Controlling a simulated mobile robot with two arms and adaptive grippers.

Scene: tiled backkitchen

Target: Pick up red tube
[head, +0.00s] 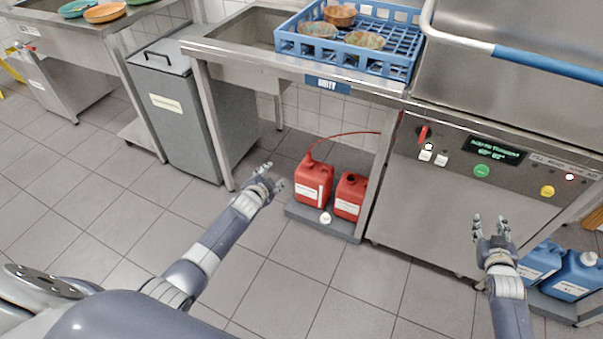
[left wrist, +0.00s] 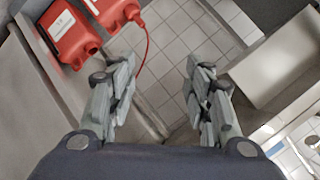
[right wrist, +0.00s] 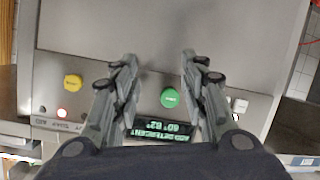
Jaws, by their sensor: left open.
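The thin red tube (head: 345,134) rises from the left red canister (head: 313,182) and arcs right towards the dishwasher's side. In the left wrist view the red tube (left wrist: 149,42) runs down from a canister and passes behind the left-hand finger. My left gripper (head: 274,175) is open and empty, just left of the left red canister. Its fingers also show spread in the left wrist view (left wrist: 160,75). My right gripper (head: 490,226) is open and empty in front of the dishwasher, with spread fingers in the right wrist view (right wrist: 158,72).
A second red canister (head: 350,196) stands beside the first on a low grey tray (head: 300,211), with a white cap (head: 325,218) in front. The steel counter (head: 235,57) and its leg are above and left. Blue canisters (head: 572,276) stand at lower right. The tiled floor in front is clear.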

